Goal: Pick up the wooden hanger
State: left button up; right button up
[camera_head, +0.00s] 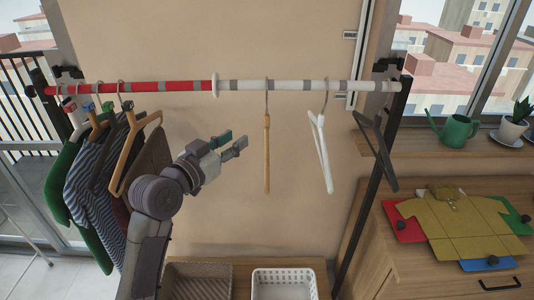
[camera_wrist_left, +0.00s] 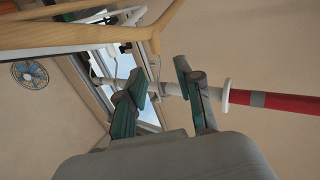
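The wooden hanger (camera_head: 267,150) hangs edge-on from the white part of the rod, left of a white hanger (camera_head: 326,150). My left gripper (camera_head: 240,145) is open and empty, a short way left of the wooden hanger and apart from it in the head view. In the left wrist view the gripper's green-padded fingers (camera_wrist_left: 165,95) are spread, and the wooden hanger (camera_wrist_left: 110,38) spans the area beyond them. My right gripper is not in view.
The red and white rod (camera_head: 240,86) runs across the rack. Clothes on hangers (camera_head: 100,180) crowd its left end. A dark hanger (camera_head: 376,150) is at the right. A white basket (camera_head: 284,284) stands below. A yellow shirt (camera_head: 455,225) lies on the right-hand cabinet.

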pick_arm(q)
notch_tip(320, 180, up, 2)
jog(key=p, duration=0.3)
send_near(268, 115)
jog(key=x, duration=0.5)
jog(key=shift+m, duration=0.3)
jog(key=w+d+p, duration=0.1)
jog(key=w+d+r+p, duration=0.1)
jog(key=w, duration=0.1)
jog(key=shift+w+d+r, duration=0.1)
jog(key=shift+w+d, duration=0.1)
jog(key=shift+w, duration=0.15)
jog(key=shift+w+d, duration=0.15)
jog(key=shift+w, duration=0.1)
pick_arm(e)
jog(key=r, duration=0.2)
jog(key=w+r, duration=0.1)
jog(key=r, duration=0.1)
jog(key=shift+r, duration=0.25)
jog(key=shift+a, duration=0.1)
pick_arm(q)
jog(key=shift+s, duration=0.1)
grip_shut()
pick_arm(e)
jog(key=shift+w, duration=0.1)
